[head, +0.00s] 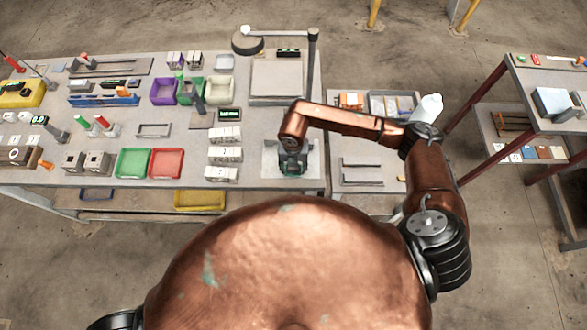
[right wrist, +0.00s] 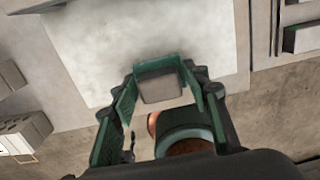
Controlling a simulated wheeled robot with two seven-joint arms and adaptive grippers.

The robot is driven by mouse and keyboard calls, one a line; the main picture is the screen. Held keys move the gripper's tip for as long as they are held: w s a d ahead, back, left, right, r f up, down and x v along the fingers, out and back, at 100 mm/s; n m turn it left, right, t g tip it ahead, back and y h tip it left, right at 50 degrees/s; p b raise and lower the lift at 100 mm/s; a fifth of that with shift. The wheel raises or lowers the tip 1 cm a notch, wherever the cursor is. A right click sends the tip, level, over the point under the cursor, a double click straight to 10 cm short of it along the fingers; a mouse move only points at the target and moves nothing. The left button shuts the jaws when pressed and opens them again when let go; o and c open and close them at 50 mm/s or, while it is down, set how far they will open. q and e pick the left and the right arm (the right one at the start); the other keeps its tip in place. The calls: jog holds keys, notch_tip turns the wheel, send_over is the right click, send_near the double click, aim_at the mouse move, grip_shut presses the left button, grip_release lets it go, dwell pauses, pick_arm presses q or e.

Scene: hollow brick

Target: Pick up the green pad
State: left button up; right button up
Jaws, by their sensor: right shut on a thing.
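My right gripper (head: 291,168) is low over a pale grey square plate (head: 270,160) near the front edge of the table in the head view. In the right wrist view my right gripper (right wrist: 160,92) has its two fingers closed on a small block. A green pad (right wrist: 156,65) shows there with a grey-brown face (right wrist: 160,87) between the fingertips. The gripper hides most of the pad in the head view. I cannot tell whether the pad touches the plate. My left gripper is not in view.
Green (head: 133,163) and red (head: 167,163) trays stand to the left on the table. White numbered blocks (head: 223,155) stand beside the plate. A dark post (head: 312,80) rises behind it. A lower side table (head: 375,150) with grey bars lies to the right.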

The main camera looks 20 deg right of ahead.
jog(key=shift+r, duration=0.6)
jog(key=s+a+r+b, duration=0.2)
jog(key=s+a+r, duration=0.5)
jog(key=s+r, duration=0.4)
jog(key=shift+s+a+r, duration=0.15)
jog(key=shift+s+r, duration=0.25)
jog(key=shift+s, duration=0.1)
jog(key=o, duration=0.6)
jog(key=c, duration=0.5)
